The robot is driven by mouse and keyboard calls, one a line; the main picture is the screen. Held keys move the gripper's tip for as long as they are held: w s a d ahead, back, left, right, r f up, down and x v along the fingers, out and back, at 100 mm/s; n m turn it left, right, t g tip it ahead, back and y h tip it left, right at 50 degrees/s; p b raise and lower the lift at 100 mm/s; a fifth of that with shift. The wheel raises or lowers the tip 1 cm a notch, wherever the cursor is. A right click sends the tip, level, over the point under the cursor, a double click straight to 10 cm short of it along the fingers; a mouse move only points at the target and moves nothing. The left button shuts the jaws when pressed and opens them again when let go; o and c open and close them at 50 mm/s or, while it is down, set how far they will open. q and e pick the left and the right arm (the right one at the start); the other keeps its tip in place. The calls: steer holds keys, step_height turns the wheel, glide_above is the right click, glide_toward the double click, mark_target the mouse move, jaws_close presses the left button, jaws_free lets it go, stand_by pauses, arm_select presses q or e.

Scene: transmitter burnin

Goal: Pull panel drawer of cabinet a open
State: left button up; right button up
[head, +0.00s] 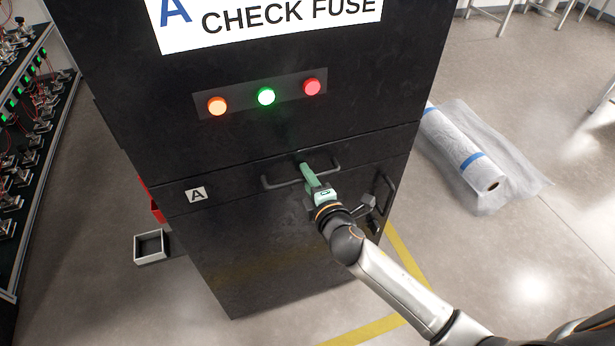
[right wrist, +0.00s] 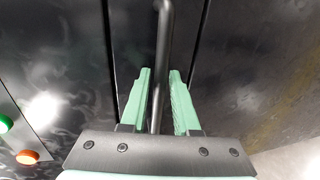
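Cabinet A (head: 260,50) is a tall black cabinet with a "CHECK FUSE" sign. Its panel drawer (head: 235,195), marked with a small A label (head: 196,195), looks flush with the front. The drawer's dark bar handle (head: 275,184) runs across its upper part. My right gripper (head: 306,170), with green fingers, is at this handle. In the right wrist view the handle bar (right wrist: 163,40) passes between the fingers (right wrist: 160,88), with narrow gaps seeming to show on both sides. The gripper looks open around the bar. My left gripper is not in view.
Orange, green and red lamps (head: 266,96) sit above the drawer. A second handle (head: 386,195) is right of my gripper. A small open box (head: 150,247) lies on the floor at left. A wrapped roll (head: 465,155) lies at right. A component rack (head: 30,130) stands far left.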

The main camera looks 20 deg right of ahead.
steer(key=shift+c, duration=0.4)
jaws_close()
stand_by(0.9)
